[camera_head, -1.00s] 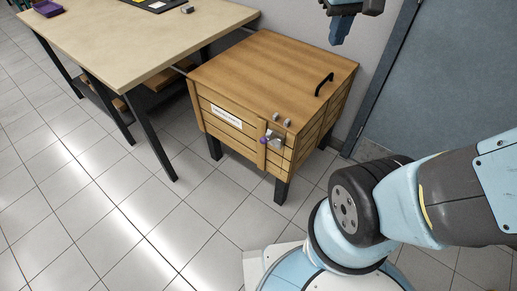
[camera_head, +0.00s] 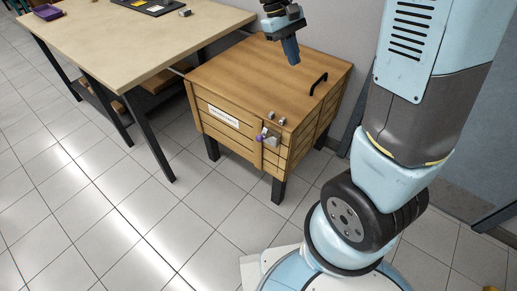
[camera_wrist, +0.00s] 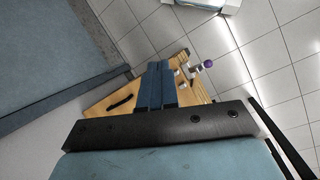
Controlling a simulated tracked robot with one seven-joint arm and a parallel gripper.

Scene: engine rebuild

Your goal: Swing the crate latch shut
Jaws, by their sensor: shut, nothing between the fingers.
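The wooden crate (camera_head: 236,85) stands on dark legs, its lid down. The latch (camera_head: 269,137), a grey metal piece with a purple knob, is on the upper part of its front face. Small grey metal pieces (camera_head: 277,118) sit on the lid edge above it. In the wrist view the purple knob (camera_wrist: 208,64) sticks out past the crate edge. My gripper (camera_head: 293,60) is above the back part of the lid, apart from the latch. Its blue fingers (camera_wrist: 157,72) are together and empty, and they hide part of the lid in the wrist view.
A black handle (camera_head: 318,84) rises from the lid's right side. A beige table (camera_head: 130,50) with a dark tray (camera_head: 150,6) stands to the left. A wall and a blue-grey door are behind and right. The tiled floor in front of the crate is clear.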

